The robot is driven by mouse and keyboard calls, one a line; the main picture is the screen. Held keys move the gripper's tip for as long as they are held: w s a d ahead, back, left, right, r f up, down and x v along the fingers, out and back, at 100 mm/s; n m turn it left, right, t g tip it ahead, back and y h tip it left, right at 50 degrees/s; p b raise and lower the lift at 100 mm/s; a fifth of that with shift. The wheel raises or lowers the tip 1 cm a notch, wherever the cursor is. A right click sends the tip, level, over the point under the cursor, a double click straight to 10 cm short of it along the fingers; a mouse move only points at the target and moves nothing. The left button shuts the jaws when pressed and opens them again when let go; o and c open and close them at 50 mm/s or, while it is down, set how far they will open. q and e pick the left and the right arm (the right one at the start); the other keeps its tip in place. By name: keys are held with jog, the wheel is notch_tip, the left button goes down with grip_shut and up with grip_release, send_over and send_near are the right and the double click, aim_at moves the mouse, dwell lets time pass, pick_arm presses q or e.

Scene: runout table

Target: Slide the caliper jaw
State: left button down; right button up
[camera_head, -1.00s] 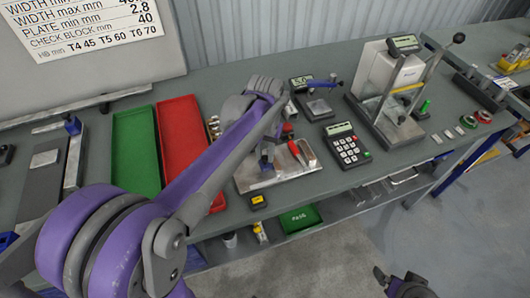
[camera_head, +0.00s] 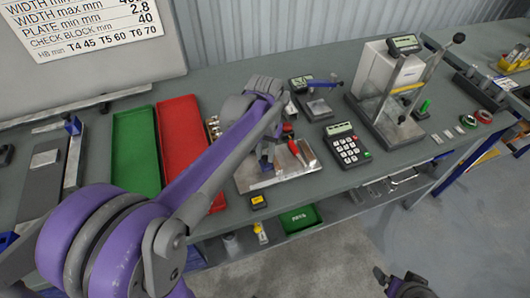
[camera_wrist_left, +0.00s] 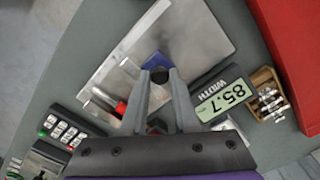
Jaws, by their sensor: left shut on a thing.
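A bright metal plate (camera_head: 290,178) lies on the bench, and it fills the upper middle of the left wrist view (camera_wrist_left: 195,35). A small blue block (camera_wrist_left: 153,62) sits on it, seemingly part of the caliper jaw. A display (camera_wrist_left: 222,97) beside the fingers reads WIDTH 85.7. A dark part of my right arm (camera_head: 402,287) shows at the bottom edge.
Red-handled tools (camera_head: 305,152) lie on the plate's right side. A green tray (camera_head: 135,150) and a red tray (camera_head: 182,130) lie left of it. A keypad device (camera_head: 347,146) and a tall press stand (camera_head: 388,95) stand to the right.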

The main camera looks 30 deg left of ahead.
pick_arm(q)
jog(key=w+d, duration=0.4)
jog(key=w, duration=0.1)
jog(key=shift+d, duration=0.15)
jog(key=c, duration=0.7)
grip_release()
jog(key=shift+o, duration=0.2)
notch_tip(320, 180, up, 11)
jog(key=shift+f, duration=0.1)
